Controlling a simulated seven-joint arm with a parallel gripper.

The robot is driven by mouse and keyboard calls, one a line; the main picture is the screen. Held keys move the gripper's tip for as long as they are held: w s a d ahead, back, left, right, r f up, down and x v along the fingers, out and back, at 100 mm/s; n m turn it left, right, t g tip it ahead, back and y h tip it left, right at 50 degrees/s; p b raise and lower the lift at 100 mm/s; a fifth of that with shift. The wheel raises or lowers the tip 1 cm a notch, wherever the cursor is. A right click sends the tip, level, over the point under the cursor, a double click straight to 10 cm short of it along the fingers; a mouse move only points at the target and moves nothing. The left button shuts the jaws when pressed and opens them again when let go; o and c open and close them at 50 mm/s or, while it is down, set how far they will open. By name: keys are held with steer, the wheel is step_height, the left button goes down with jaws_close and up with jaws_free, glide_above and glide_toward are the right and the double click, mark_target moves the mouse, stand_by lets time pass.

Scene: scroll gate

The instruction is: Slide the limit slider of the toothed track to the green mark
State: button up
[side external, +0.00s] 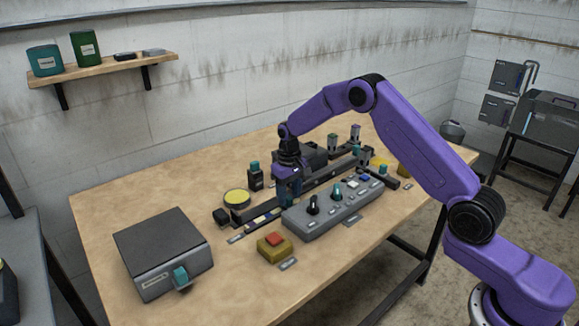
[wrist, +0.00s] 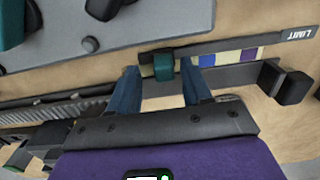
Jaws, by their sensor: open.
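The limit slider (wrist: 163,66) is a small teal block on a dark rail in the wrist view. My gripper (wrist: 161,86) is open, its two blue fingers on either side of the slider, with visible gaps. In the side view my gripper (side external: 289,197) points down at the track and hides the slider. A strip with beige, blue and purple patches (wrist: 228,57) runs right of the slider, ending at a LIMIT label (wrist: 295,34). No clearly green mark can be made out on it. The toothed track (wrist: 55,111) shows at the lower left of the wrist view.
A grey control panel (side external: 335,208) with knobs lies close to the rail. A black end block (wrist: 293,88) stands at the rail's end. A yellow box with a red button (side external: 274,246), a yellow round piece (side external: 236,197) and a grey box (side external: 162,250) stand nearby.

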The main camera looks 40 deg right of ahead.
mark_target(289, 196)
step_height(289, 196, up, 16)
stand_by(0.4)
steer(key=s+a+r+n, duration=0.25)
steer(key=s+a, duration=0.35)
steer(key=s, duration=0.3)
steer(key=s+a+r+n, duration=0.1)
steer(key=s+a+n, duration=0.3)
steer(key=s, duration=0.6)
steer(key=s+d+f+n, duration=0.2)
steer(key=s+n, duration=0.1)
steer(key=s, duration=0.9)
steer(key=s+d+f+n, duration=0.2)
steer(key=s+d+n, duration=0.1)
steer(key=s, duration=1)
steer(key=shift+s, duration=0.15)
steer(key=shift+d, duration=0.1)
steer(key=shift+c, duration=0.4)
stand_by(0.4)
